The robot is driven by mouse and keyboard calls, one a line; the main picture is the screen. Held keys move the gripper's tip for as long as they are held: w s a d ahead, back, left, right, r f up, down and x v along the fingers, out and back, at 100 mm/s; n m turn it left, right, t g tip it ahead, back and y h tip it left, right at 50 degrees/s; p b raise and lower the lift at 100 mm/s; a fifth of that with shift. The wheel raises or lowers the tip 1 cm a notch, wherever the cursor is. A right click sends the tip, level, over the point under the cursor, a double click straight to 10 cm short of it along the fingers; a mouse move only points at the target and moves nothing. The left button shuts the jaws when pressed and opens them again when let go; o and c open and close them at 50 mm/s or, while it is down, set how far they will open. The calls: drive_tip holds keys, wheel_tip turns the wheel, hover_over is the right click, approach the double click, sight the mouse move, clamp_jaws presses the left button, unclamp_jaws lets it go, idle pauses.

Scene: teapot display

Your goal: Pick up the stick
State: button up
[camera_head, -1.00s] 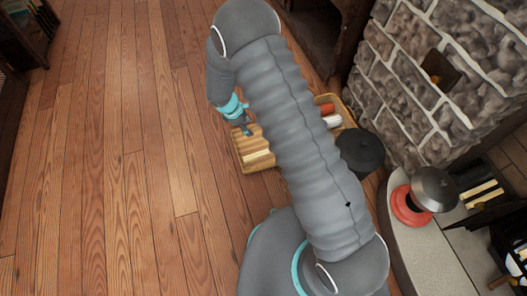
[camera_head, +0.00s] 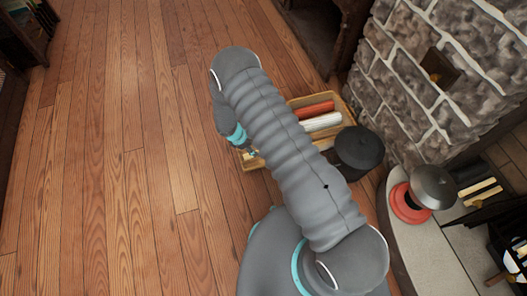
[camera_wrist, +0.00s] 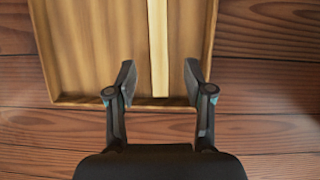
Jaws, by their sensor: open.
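The stick (camera_wrist: 158,50) is a pale, straight wooden piece in the wrist view. It lies lengthwise in a shallow wooden tray (camera_wrist: 75,99), with its near end close to the tray's near rim. My gripper (camera_wrist: 159,80) is open and empty, with one finger on each side of the stick and a gap on both sides. Its height above the stick is hard to judge. In the head view the tray (camera_head: 253,164) stands on the floor, partly hidden behind my arm. There my gripper (camera_head: 250,154) shows only in part at the tray's left end.
The tray also holds a red roll (camera_head: 314,109) and a white roll (camera_head: 321,123). A black pot (camera_head: 359,150) stands beside it on the right. The wooden floor at left is clear.

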drive_tip(key=shift+x, duration=2.7)
drive_tip(key=shift+w+a, duration=0.1)
clamp_jaws()
